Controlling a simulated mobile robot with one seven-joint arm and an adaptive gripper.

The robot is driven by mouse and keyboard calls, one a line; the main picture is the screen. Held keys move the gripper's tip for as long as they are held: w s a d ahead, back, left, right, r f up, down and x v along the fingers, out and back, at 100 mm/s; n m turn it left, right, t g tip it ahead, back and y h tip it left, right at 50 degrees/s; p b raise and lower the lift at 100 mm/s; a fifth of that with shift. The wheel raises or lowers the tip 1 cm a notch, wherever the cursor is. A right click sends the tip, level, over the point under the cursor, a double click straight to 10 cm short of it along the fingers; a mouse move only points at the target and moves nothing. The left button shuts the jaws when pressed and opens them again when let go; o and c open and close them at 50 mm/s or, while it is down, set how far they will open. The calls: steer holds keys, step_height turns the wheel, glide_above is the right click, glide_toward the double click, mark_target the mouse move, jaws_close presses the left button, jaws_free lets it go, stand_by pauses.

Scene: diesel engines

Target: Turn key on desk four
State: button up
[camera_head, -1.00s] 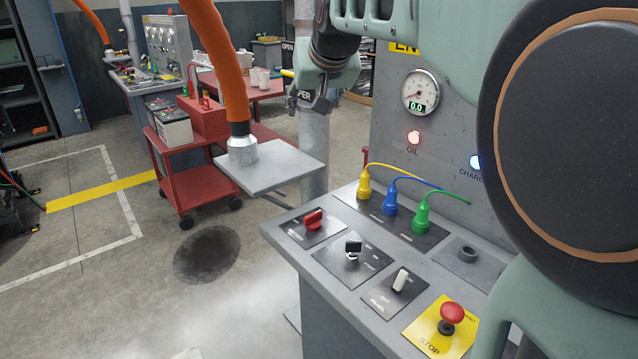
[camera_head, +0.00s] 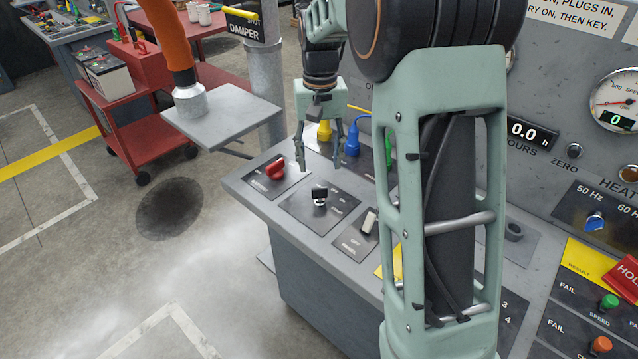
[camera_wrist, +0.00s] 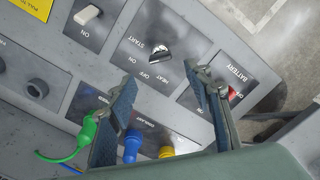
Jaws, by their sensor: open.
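The key (camera_head: 319,195) has a black head and silver stem and stands upright in its lock on a dark plate on the grey desk (camera_head: 250,180). In the wrist view the key (camera_wrist: 160,55) is on a plate marked OFF, ON, HEAT and START, beyond my fingertips. My gripper (camera_head: 321,150) is open and empty, pointing down above the desk, behind the key in the head view. The gripper (camera_wrist: 168,85) does not touch the key. I cannot read a desk number.
A red battery switch (camera_head: 276,168) is left of the key and a white panel switch (camera_head: 370,221) right. Yellow (camera_head: 324,130), blue (camera_head: 351,138) and green plugs (camera_wrist: 88,130) stand behind. A grey plate (camera_head: 220,122) juts out left. My arm hides part of the desk.

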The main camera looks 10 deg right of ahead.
mark_target(320, 188)
step_height(320, 188, down, 10)
steer(key=shift+r, duration=0.25)
steer(key=c, duration=1.1)
steer(key=shift+c, duration=0.2)
